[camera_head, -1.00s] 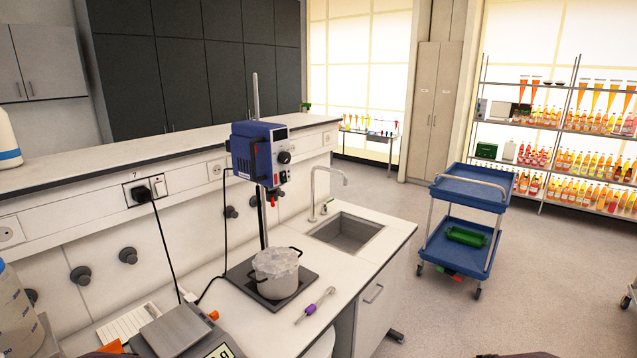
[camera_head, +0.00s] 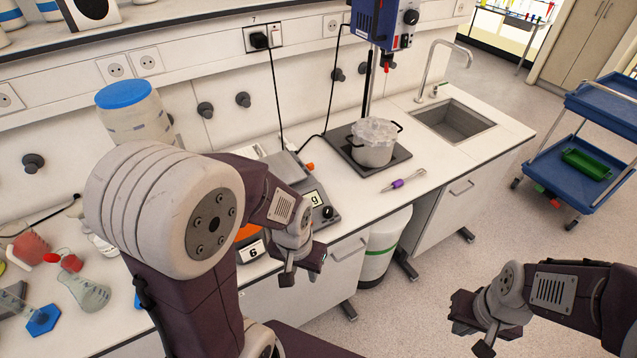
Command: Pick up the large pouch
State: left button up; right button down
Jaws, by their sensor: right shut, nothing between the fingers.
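I cannot make out a large pouch anywhere in the head view. My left gripper (camera_head: 288,276) hangs in front of the bench's front edge, near the scale; its fingers are small and partly hidden, so I cannot tell whether it is open. My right gripper (camera_head: 484,346) is shut and empty, over the open floor at the lower right, well away from the bench. My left arm hides part of the bench top.
A scale (camera_head: 318,201), a pot (camera_head: 374,150) covered with clear film, a purple-handled tool (camera_head: 403,180) and a sink (camera_head: 455,122) line the bench. A blue-lidded container (camera_head: 124,95) and a flask (camera_head: 85,292) stand left. A blue cart (camera_head: 585,150) stands right, beyond open floor.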

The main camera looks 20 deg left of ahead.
aim_at(249, 242)
jog(key=u, duration=0.9)
